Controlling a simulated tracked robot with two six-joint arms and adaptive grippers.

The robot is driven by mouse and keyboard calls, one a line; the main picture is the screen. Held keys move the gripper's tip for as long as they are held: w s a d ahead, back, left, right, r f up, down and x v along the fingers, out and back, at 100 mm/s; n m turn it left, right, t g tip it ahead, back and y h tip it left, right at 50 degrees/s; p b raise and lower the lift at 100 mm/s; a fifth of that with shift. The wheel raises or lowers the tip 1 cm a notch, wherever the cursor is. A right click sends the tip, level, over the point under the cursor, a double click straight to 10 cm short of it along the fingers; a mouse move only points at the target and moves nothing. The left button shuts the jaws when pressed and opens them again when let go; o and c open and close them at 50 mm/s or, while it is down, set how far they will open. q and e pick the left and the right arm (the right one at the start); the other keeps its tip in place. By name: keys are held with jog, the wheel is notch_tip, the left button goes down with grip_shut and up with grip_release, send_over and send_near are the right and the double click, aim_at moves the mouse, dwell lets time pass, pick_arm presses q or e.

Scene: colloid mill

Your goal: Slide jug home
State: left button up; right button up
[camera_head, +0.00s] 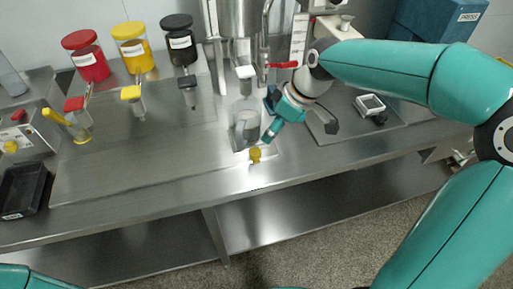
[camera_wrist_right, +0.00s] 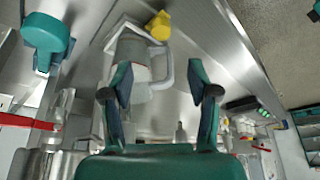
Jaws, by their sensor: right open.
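A clear grey jug (camera_head: 243,130) stands upright on the steel bench, in front of and below the mill's outlet (camera_head: 245,73). Its handle is on the side towards my right gripper (camera_head: 268,118), which is open just right of the jug. In the right wrist view the jug (camera_wrist_right: 131,48) and its handle show beyond the spread fingers of the gripper (camera_wrist_right: 158,80). The fingers do not hold anything; whether one touches the jug I cannot tell. Only part of my left arm shows at the lower left, and its gripper is out of view.
A yellow knob (camera_head: 255,154) sits close in front of the jug. A red lever (camera_head: 283,65) sticks out beside the mill hopper (camera_head: 239,18). Red, yellow and black-lidded containers (camera_head: 134,48) stand at back left. A black tray (camera_head: 22,188) lies far left. The bench's left middle is clear.

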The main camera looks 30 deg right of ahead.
aim_at(256, 151)
jog(key=x, duration=1.2)
jog(key=shift+a+f+p, duration=0.2)
jog(key=shift+f+p, duration=0.05)
jog(key=shift+p, duration=0.15)
grip_shut()
